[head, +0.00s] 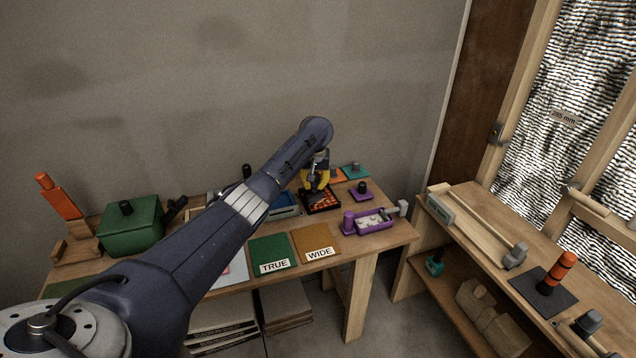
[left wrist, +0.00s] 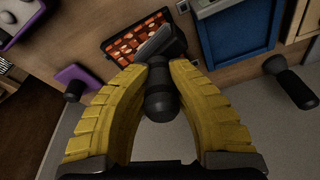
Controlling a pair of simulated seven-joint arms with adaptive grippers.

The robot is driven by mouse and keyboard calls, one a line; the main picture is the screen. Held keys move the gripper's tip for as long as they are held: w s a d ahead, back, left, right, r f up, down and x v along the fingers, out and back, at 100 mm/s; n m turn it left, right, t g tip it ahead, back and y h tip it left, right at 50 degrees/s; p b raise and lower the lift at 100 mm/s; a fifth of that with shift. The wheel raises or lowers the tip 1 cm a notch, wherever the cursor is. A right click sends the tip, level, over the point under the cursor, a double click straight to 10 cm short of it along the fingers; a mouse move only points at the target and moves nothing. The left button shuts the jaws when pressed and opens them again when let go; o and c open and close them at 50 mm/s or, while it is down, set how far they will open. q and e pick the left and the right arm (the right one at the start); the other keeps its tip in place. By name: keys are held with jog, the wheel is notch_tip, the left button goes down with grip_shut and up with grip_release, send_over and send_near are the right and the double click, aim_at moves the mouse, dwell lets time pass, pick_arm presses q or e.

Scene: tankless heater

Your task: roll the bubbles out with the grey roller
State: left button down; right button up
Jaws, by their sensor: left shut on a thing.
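My left gripper (head: 317,186) is over the back right of the table; its yellow fingers also show in the left wrist view (left wrist: 160,88). They are shut on the dark handle (left wrist: 160,100) of a tool with a grey head (left wrist: 156,42), which looks like the grey roller. The grey head is over a black tray with an orange and red pattern (left wrist: 122,42), which also shows in the head view (head: 323,206). I cannot tell whether the head touches it. Bubbles cannot be made out. My right gripper is in neither view.
Green TRUE (head: 271,252) and tan WIDE (head: 315,242) panels lie in front. A green box (head: 130,230) stands far left.

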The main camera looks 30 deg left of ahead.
pick_arm(q)
jog(key=shift+s+a, duration=1.8)
jog(key=shift+s, duration=0.6)
jog(key=shift+w+d, duration=0.35)
jog(key=shift+w, duration=0.3)
jog(key=shift+w+d, duration=0.4)
jog(key=shift+w, duration=0.25)
jog(key=shift+w+d, duration=0.35)
jog(key=shift+w, duration=0.3)
jog(key=shift+w+d, duration=0.95)
jog(key=shift+w, duration=0.3)
jog(key=shift+w+d, duration=0.95)
jog(key=shift+w, duration=0.25)
jog(key=shift+f, duration=0.1)
